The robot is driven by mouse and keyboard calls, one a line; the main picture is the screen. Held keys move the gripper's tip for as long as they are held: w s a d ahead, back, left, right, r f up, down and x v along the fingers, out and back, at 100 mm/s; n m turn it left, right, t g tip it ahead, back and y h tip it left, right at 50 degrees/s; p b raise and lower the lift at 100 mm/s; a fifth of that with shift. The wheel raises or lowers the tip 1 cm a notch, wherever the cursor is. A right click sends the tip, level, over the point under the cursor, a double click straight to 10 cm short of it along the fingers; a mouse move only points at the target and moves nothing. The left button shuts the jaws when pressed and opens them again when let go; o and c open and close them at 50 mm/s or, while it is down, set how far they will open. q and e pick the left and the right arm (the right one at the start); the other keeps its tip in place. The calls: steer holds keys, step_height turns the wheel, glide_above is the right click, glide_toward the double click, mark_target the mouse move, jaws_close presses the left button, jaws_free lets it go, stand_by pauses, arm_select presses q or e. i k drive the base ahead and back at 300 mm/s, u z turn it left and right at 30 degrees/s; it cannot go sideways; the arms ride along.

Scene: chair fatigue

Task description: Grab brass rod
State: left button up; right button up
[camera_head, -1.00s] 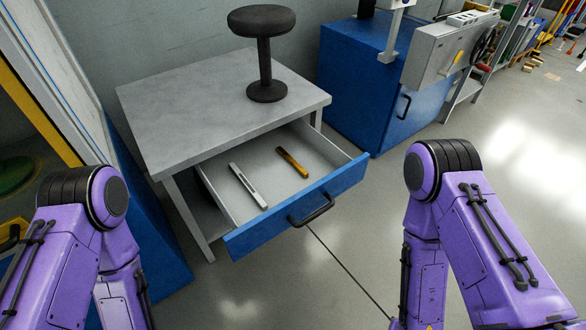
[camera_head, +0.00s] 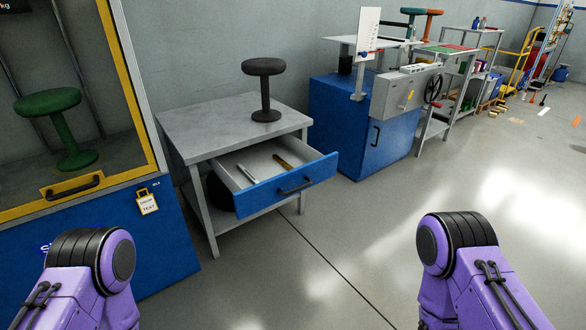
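A brass rod (camera_head: 284,162) lies in the open drawer (camera_head: 290,186) of the grey table, toward the back right of the drawer floor. A silver-grey bar (camera_head: 251,173) lies to its left in the same drawer. The drawer has a blue front with a dark handle (camera_head: 297,187). My two purple arms show at the bottom left and bottom right, apart from the table and drawer. Both grippers are out of the picture.
A black stool (camera_head: 264,70) stands on the grey table (camera_head: 205,135). A blue cabinet (camera_head: 340,130) with a machine stands to the right. At left is a yellow-framed test cabinet (camera_head: 150,120) holding a green stool (camera_head: 58,120). Open floor lies in front.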

mark_target(276, 157)
steer(key=z, duration=0.75)
steer(key=i, duration=1)
steer(key=u, duration=0.2)
